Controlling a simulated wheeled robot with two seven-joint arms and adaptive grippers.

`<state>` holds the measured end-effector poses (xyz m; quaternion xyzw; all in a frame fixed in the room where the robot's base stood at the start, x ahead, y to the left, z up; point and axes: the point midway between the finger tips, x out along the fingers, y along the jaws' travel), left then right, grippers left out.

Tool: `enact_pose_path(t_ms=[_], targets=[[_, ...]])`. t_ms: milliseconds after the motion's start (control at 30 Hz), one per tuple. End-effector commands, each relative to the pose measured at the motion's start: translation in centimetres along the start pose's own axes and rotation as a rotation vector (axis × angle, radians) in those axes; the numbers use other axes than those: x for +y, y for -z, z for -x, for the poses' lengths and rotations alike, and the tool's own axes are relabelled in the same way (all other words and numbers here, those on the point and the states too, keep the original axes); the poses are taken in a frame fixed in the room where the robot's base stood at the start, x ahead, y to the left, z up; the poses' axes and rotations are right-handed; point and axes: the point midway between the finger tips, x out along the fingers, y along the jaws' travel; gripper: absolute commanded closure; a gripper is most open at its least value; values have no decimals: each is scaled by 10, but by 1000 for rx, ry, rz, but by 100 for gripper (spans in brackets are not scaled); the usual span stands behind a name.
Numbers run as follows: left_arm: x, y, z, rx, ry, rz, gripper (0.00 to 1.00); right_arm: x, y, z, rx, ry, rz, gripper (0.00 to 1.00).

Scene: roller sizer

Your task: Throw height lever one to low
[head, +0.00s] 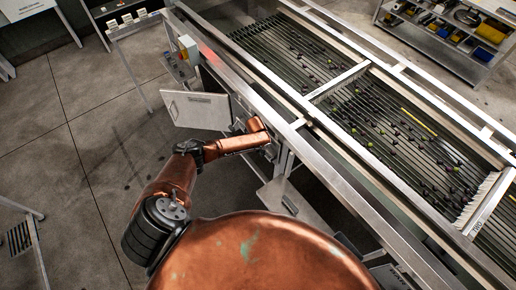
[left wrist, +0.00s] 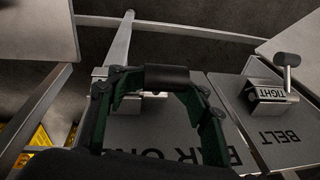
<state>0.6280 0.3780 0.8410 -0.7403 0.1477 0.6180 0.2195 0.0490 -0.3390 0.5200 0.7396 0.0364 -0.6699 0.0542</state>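My left gripper (left wrist: 167,80) shows in the left wrist view with its dark green fingers bent inward. Its fingertips close on the two ends of a dark cylindrical grip (left wrist: 167,77), which seems to be the lever's handle. Below it is a grey panel (left wrist: 150,130) with partly covered lettering that shows "R ON". A small light metal part shows under the grip; the lever's setting is hidden. In the head view my left gripper (head: 266,142) reaches the machine's near side and its fingers are too small to make out. My right gripper is not in view.
A neighbouring panel lettered "BELT" (left wrist: 280,135) carries another lever (left wrist: 280,75) on a block marked "TIGHT". The roller sizer (head: 340,90) with small fruit fills the right of the head view. A white cabinet door (head: 197,110) stands beside my arm.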

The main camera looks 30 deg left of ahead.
Motion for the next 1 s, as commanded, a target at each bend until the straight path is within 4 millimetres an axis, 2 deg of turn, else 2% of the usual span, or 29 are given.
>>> enact_pose_path(t_ms=[67, 300, 667, 867, 1000], targets=[[1, 1, 0, 2, 0, -2, 55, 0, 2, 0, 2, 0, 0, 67], [0, 0, 0, 0, 2, -3, 38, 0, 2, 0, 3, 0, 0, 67], [-1, -1, 3, -1, 3, -4, 38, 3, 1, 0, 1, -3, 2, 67], [-2, -1, 27, 1, 3, -5, 38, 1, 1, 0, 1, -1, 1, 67], [-2, 0, 55, 2, 3, -6, 38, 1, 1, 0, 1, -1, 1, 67]])
